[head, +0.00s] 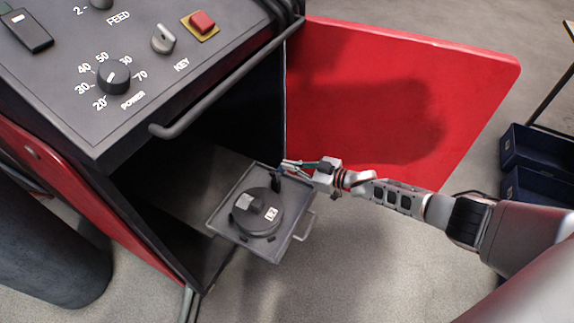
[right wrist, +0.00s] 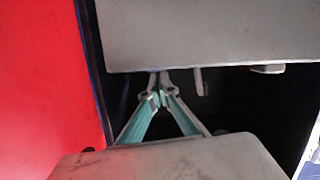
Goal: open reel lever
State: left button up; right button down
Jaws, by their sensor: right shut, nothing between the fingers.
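A dark round reel (head: 262,208) sits on a grey pull-out tray (head: 222,218) that sticks out of the open machine cabinet. A small dark upright piece, which looks like the reel lever (head: 276,183), stands at the tray's back right corner. My right gripper (head: 283,168) is shut and empty, with its tips close beside the top of this piece; I cannot tell whether they touch. In the right wrist view the gripper's fingertips (right wrist: 159,82) meet just below the edge of a grey panel. My left gripper is not in view.
The red door (head: 400,95) stands wide open behind my right arm. The dark control panel (head: 140,60) with knobs and a bar handle (head: 225,85) overhangs the cabinet. Dark blue bins (head: 540,150) stand at the right. A dark cylinder (head: 50,255) stands at the left.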

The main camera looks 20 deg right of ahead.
jog(key=shift+d+f+m, duration=0.15)
jog(key=shift+f+m, duration=0.45)
jog(key=shift+f+b, duration=0.1)
jog(key=shift+b, duration=0.3)
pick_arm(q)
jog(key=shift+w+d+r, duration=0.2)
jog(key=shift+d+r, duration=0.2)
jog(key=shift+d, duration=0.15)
pick_arm(e)
jog(key=shift+w+f, duration=0.1)
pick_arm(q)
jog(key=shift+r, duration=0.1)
